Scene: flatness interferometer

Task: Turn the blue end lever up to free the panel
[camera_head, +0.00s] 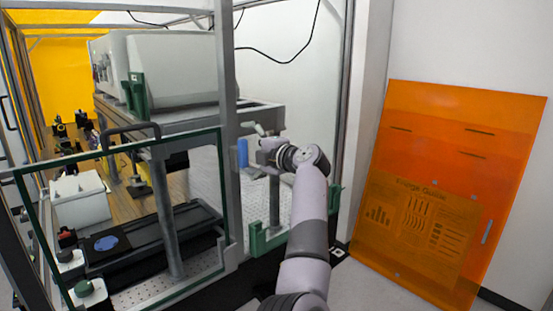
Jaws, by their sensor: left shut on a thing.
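The blue end lever (242,153) is a short, upright blue piece beside the grey frame post, near the middle of the view. My left gripper (256,144) is at the lever's right side, shut on it; the exact contact of the fingertips is small and partly hidden. My left arm rises from the bottom centre to it. A clear panel with a dark green frame (18,207) stands to the left of the post. An orange see-through panel (439,144) leans against the wall at the right. I cannot tell which panel the lever holds. My right gripper is not in view.
A green bracket (261,241) sits low by the post, close to my arm. Behind the clear panel are a white box (79,200), a dark tray and a large grey instrument (175,70). Floor is open between my arm and the orange panel.

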